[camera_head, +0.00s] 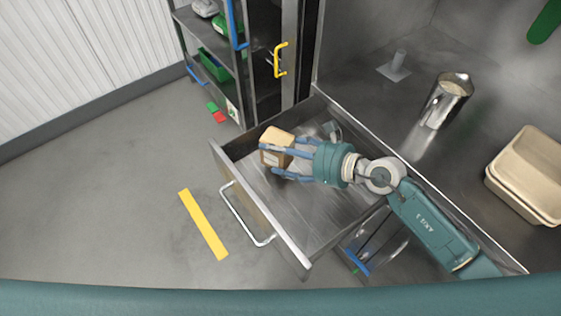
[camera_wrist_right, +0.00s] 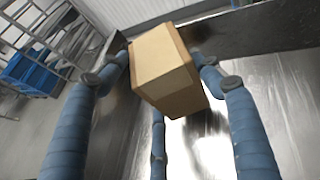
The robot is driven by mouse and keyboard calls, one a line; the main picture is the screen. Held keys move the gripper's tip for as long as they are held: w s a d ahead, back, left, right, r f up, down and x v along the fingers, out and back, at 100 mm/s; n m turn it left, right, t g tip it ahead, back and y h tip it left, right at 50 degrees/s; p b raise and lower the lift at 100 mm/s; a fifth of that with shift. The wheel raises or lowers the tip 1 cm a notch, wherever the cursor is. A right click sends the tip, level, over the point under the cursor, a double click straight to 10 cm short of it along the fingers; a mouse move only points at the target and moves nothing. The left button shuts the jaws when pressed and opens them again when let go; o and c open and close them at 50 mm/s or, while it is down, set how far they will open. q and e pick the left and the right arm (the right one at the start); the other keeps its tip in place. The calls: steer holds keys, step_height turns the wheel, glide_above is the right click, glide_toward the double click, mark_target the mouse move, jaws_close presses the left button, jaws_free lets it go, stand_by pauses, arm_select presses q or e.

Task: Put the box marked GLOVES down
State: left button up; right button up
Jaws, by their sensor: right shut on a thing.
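A small tan cardboard box (camera_head: 271,157) is between the fingers of my right gripper (camera_head: 284,157), over the open drawer (camera_head: 295,256) near its far left corner. In the right wrist view the box (camera_wrist_right: 163,68) sits between the blue fingers of the gripper (camera_wrist_right: 158,75), tilted, with the metal drawer floor below it. No marking is readable on its visible faces. I cannot tell whether its underside touches the drawer floor. My left gripper is not in view.
A metal jug (camera_head: 444,100) and beige trays (camera_head: 527,172) stand on the steel counter at the right. A shelf rack (camera_head: 213,71) with green and blue bins stands behind the drawer. The drawer's front half is clear. A yellow strip (camera_head: 203,225) marks the floor.

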mark_target(286, 164)
step_height(286, 164, down, 4)
steer(key=shift+f+b, duration=0.1)
steer(key=shift+b, duration=0.25)
steer(key=shift+f, duration=0.1)
steer(key=o, duration=1.3)
